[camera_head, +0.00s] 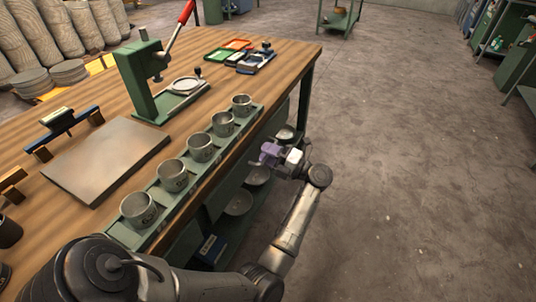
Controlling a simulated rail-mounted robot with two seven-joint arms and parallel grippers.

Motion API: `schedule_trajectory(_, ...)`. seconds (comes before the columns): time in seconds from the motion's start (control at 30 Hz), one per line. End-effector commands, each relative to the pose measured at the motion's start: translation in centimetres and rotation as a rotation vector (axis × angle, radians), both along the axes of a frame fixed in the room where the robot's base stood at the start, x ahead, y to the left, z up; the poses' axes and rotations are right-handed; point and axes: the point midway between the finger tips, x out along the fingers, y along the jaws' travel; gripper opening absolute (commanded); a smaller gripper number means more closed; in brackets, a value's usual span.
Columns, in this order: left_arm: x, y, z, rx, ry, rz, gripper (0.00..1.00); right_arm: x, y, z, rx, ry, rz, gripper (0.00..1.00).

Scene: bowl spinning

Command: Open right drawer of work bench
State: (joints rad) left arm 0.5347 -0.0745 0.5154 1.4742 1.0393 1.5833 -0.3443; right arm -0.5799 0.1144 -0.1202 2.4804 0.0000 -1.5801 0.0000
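The work bench (215,92) has a wooden top and a green frame and runs diagonally across the left of the head view. A green panel (232,183) shows under its near edge; I cannot clearly make out the right drawer or its handle. My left arm comes in from the lower left, bends and reaches back toward this side of the bench. My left gripper (260,158), with purple parts, is just beside the bench's front edge, below the tabletop. Its fingertips are small and partly hidden, so its opening and any contact are unclear. My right gripper is not in view.
Several metal cups stand in a green rack (125,233) along the bench edge. A green lever press (143,82) with a red handle and a flat board (108,160) are on top. Metal bowls (238,203) sit on the lower shelf. The floor (410,170) at right is clear.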

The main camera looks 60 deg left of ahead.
Motion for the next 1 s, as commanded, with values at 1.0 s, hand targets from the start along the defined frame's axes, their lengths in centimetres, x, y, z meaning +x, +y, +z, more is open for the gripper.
schedule_trajectory(1.0,-0.02,-0.01,-0.01,-0.001,-0.001,0.002,0.0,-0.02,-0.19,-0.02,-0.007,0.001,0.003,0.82)
